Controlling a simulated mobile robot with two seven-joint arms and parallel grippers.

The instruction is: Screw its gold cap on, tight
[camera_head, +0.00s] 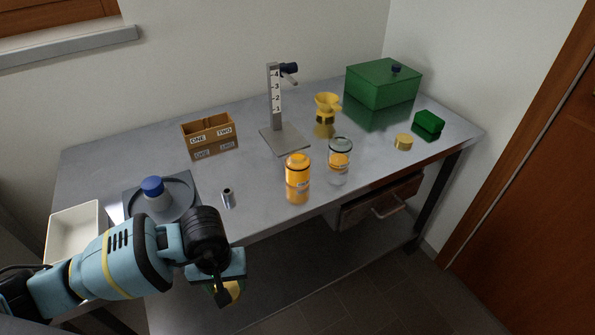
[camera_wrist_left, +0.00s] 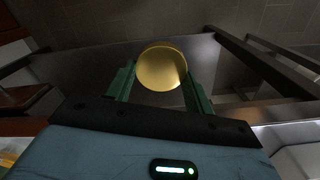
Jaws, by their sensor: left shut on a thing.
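My left gripper (camera_head: 228,290) hangs in front of the table's front edge at the lower left. It is shut on a round gold cap (camera_wrist_left: 162,68), whose flat face shows between the green fingers in the left wrist view. An orange jar (camera_head: 298,166) stands upright near the table's front edge, right of my gripper and apart from it. A clear jar (camera_head: 340,147) with a greyish top and an orange band stands just right of it. Another gold round piece (camera_head: 403,142) lies further right on the table. My right gripper is not in view.
A stand with a numbered scale (camera_head: 274,95), a yellow funnel (camera_head: 327,104), a two-part box (camera_head: 209,136) and a green box (camera_head: 383,84) stand behind. A blue-capped bottle (camera_head: 156,194), a small metal cylinder (camera_head: 228,198) and a white tray (camera_head: 75,229) are at left. A drawer (camera_head: 375,205) hangs below.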

